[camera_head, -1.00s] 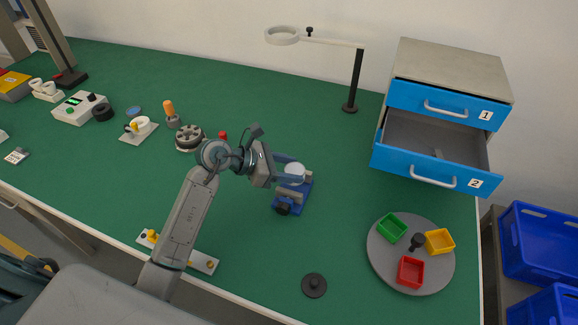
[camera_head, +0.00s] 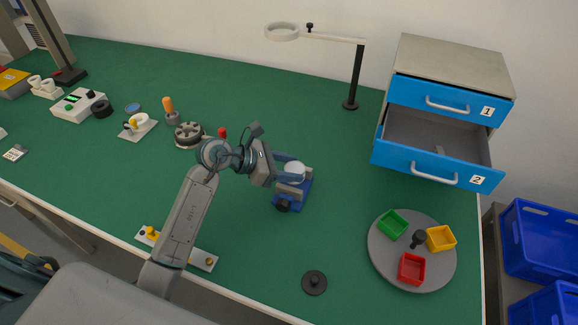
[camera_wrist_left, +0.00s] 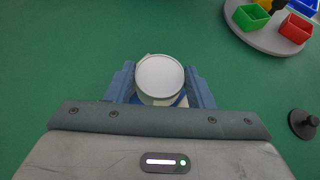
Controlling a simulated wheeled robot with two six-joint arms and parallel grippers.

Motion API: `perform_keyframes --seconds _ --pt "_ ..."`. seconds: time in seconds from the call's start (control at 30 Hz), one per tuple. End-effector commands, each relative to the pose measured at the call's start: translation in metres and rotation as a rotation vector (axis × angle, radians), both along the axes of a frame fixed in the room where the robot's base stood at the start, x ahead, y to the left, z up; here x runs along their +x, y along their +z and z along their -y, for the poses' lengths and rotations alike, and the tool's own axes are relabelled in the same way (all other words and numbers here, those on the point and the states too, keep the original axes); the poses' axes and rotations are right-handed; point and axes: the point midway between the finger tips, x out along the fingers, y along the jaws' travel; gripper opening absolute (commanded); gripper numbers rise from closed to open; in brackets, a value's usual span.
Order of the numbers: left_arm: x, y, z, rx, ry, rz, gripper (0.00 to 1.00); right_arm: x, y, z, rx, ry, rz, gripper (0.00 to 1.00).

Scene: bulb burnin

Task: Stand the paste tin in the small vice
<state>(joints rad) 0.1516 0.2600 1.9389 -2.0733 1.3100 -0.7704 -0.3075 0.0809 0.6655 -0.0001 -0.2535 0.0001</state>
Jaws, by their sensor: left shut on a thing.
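The paste tin (camera_head: 295,170) is a small round tin with a white lid. It is upright between the fingers of my left gripper (camera_head: 285,169), at the small blue vice (camera_head: 291,195) on the green bench. In the left wrist view the tin (camera_wrist_left: 160,76) sits between the two blue-grey fingers of my left gripper (camera_wrist_left: 161,88), which are shut on it. A bit of the blue vice shows beneath it there. The tin's lower part is hidden, so I cannot tell whether it rests between the vice jaws. My right gripper is not in view.
A grey round tray (camera_head: 380,262) with green, yellow and red bins stands at the right. A black knobbed disc (camera_head: 314,283) lies near the front edge. A drawer cabinet (camera_head: 450,70) with drawer 2 open stands behind. Bench between vice and tray is clear.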

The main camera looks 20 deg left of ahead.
Motion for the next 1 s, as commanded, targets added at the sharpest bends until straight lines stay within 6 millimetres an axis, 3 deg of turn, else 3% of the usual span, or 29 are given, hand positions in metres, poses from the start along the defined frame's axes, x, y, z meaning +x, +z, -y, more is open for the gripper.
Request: perform_keyframes --seconds 0.5,1.0 --pt "0.000 -0.017 0.000 -0.001 0.000 0.001 0.20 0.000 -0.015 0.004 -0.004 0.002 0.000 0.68" --pt "0.000 -0.018 0.000 -0.001 0.000 0.001 0.20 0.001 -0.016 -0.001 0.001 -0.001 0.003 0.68"
